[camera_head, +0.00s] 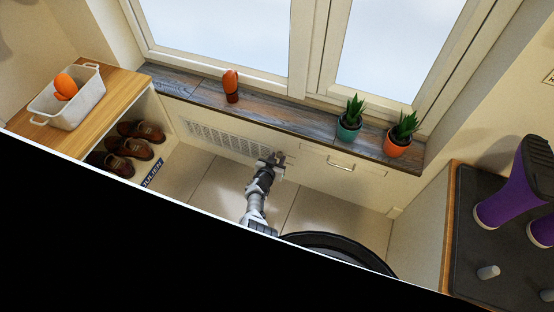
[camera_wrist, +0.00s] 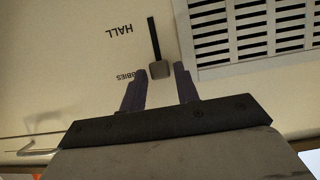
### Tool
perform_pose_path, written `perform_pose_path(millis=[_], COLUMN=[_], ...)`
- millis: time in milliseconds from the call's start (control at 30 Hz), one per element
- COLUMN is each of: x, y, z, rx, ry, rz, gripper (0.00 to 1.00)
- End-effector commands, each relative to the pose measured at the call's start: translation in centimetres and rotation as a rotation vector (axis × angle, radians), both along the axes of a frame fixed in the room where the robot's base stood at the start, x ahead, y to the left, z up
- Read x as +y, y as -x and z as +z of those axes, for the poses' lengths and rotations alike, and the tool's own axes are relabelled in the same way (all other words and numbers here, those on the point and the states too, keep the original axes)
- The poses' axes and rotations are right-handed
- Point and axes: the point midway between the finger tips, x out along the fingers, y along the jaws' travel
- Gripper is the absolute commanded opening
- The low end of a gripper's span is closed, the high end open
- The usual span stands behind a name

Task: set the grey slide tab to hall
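The grey slide tab (camera_wrist: 160,70) sits at one end of a dark straight slot (camera_wrist: 154,38) in the cream panel, as seen in the wrist view. That end is beside a partly hidden label ending in "BBIES" (camera_wrist: 131,76). The label "HALL" (camera_wrist: 119,30) is beside the slot farther from the tab; both labels appear upside down. My gripper (camera_wrist: 161,76) is open, with its fingertips on either side of the tab and small gaps showing. In the head view my gripper (camera_head: 272,158) is at the panel below the window sill and hides the tab.
A vent grille (camera_wrist: 255,30) lies close right of the slot in the wrist view. A drawer handle (camera_head: 341,165) is right of my gripper in the head view. The sill (camera_head: 285,120) juts above, bearing potted plants (camera_head: 349,132). Shoes (camera_head: 130,147) stand at left.

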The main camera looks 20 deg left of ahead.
Motion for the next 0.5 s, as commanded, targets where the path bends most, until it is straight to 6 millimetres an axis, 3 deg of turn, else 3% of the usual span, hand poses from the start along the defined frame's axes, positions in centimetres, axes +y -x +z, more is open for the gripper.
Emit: perform_pose_path(millis=[33, 233, 500], x=[-0.01, -0.01, -0.03], y=[0.02, 0.02, 0.04], z=[-0.01, -0.02, -0.31], rx=[0.000, 0.000, 0.001], ry=[0.000, 0.000, 0.000], rz=[0.000, 0.000, 0.000], gripper=[0.24, 0.00, 0.00])
